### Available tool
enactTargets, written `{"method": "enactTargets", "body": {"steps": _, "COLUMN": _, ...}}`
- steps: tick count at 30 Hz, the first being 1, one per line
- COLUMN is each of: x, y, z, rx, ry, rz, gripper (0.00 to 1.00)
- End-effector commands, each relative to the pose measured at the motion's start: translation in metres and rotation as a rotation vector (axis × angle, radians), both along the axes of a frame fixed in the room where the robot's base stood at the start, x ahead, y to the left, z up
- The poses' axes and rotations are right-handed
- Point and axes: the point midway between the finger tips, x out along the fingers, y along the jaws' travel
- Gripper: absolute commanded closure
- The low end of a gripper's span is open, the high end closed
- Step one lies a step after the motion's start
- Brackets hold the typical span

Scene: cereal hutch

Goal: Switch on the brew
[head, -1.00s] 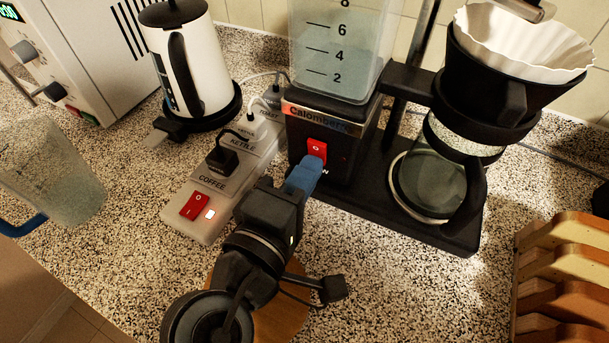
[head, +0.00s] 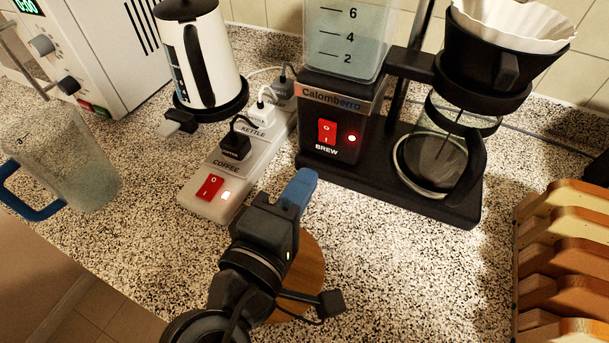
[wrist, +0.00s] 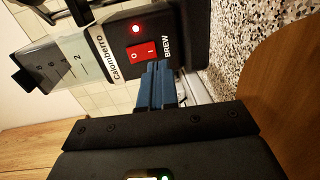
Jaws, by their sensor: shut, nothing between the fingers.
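The coffee maker (head: 335,172) stands on the counter, with a red BREW rocker switch (head: 327,132) on its front. A small red lamp (head: 351,138) beside the switch is lit. The switch (wrist: 141,51) and the glowing lamp (wrist: 136,29) also show in the wrist view. My gripper (head: 304,180) has blue fingertips, shut and empty, and sits in front of and below the switch, apart from it in the head view. In the wrist view the fingertips (wrist: 160,75) overlap the area just by the switch. The glass carafe (head: 440,150) under the filter holder is empty-looking.
A power strip (head: 215,205) with a red switch and a lit light lies left of my gripper. A white kettle (head: 205,60), a clear jug (head: 75,165) and an appliance with a green display (head: 90,45) are on the left. A wooden rack (head: 565,255) stands right.

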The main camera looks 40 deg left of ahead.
Motion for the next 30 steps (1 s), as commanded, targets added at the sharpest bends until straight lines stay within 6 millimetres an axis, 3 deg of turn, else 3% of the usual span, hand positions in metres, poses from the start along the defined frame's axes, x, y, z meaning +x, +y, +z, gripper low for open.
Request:
{"method": "enactTargets", "body": {"steps": 15, "x": -0.070, "y": -0.016, "z": -0.010, "rx": 0.000, "ry": 0.001, "rz": 0.003, "gripper": 1.00}}
{"method": "enactTargets", "body": {"steps": 30, "x": -0.078, "y": -0.018, "z": -0.009, "rx": 0.001, "ry": 0.000, "rz": 0.002, "gripper": 1.00}}
